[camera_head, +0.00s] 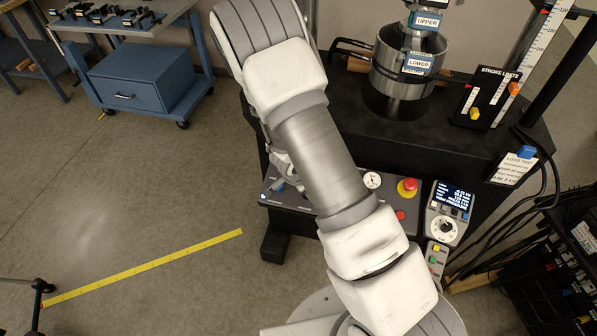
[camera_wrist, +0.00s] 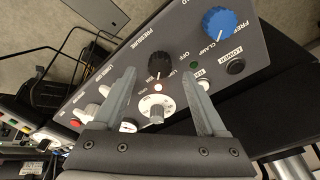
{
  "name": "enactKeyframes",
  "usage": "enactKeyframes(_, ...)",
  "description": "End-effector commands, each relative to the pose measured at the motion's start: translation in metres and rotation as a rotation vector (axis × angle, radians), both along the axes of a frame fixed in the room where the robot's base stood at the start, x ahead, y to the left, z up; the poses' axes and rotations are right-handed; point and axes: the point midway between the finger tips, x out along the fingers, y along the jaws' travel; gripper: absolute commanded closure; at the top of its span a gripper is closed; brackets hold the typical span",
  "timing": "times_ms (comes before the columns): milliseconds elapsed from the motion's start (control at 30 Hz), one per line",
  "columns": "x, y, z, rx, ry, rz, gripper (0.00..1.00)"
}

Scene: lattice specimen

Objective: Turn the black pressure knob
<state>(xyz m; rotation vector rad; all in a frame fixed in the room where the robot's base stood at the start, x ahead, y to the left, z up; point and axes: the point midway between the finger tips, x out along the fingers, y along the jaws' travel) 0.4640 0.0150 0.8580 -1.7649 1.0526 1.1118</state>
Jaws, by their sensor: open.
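The black pressure knob (camera_wrist: 159,65) is on a dark grey control panel (camera_wrist: 95,72), beside the printed word PRESSURE, in the wrist view. My gripper (camera_wrist: 159,76) is open, its two grey fingers pointing at the panel. The knob lies in the gap between the fingertips, a little beyond them in the picture. I see no finger touching it; the depth left between them is hard to tell.
A blue knob (camera_wrist: 222,23) is to the upper right of the black knob, and a white dial (camera_wrist: 157,109) is just below it. A black button (camera_wrist: 235,67) is at the right. A red stop button (camera_head: 409,186) and a display box (camera_head: 448,213) stand right of my arm.

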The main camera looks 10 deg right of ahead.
Motion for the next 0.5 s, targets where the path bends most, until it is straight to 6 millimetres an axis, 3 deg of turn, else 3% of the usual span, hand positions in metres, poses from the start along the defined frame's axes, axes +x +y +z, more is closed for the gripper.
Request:
enactKeyframes(33, -0.003, 0.004, 0.018, -0.001, -0.001, 0.004, 0.26)
enactKeyframes(100, -0.007, 0.008, 0.033, -0.001, -0.001, 0.004, 0.26)
enactKeyframes(500, -0.027, 0.024, 0.1, 0.0, 0.0, 0.003, 0.26)
